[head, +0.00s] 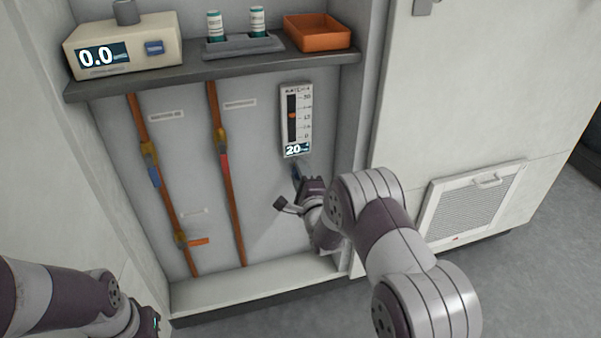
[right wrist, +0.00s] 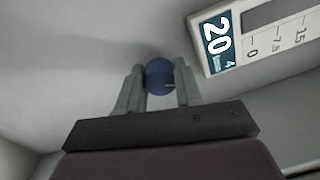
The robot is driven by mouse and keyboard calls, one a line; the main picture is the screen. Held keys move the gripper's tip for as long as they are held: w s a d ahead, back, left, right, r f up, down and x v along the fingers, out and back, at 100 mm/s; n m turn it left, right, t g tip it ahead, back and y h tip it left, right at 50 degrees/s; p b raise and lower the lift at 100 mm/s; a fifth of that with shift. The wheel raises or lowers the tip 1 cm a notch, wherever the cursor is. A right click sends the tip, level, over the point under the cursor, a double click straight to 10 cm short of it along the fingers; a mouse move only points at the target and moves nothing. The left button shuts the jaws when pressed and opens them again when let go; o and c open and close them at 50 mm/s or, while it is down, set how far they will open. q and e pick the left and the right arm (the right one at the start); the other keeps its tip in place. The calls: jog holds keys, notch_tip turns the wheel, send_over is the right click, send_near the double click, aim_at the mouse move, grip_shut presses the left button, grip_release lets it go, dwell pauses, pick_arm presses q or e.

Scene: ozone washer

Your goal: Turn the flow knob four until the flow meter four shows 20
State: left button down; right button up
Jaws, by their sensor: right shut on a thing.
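The flow meter four (head: 296,119) is a white panel on the back wall of the cabinet, with a dark slot, an orange marker and a display that reads 20. The display also shows in the right wrist view (right wrist: 219,40). The flow knob four is a blue round knob (right wrist: 159,77), just below the meter. My right gripper (head: 299,172) is at the knob; in the right wrist view its two fingers are shut on either side of it. In the head view the gripper mostly hides the knob. My left arm shows at lower left, and its fingers are not in view.
Above is a shelf (head: 215,68) with a device (head: 125,45) reading 0.0, a rack of bottles (head: 243,44) and an orange tray (head: 318,33). Two orange-brown pipes (head: 230,190) with valves run down the back wall. A vented panel (head: 470,203) is at right.

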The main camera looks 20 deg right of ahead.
jog(key=shift+f+m, duration=0.1)
jog(key=shift+m, duration=0.8)
jog(key=o, duration=1)
jog(key=shift+o, duration=0.2)
jog(key=s+p, duration=0.4)
jog(key=s, duration=0.8)
jog(key=shift+s+f+p, duration=0.25)
jog(key=shift+s+p, duration=0.15)
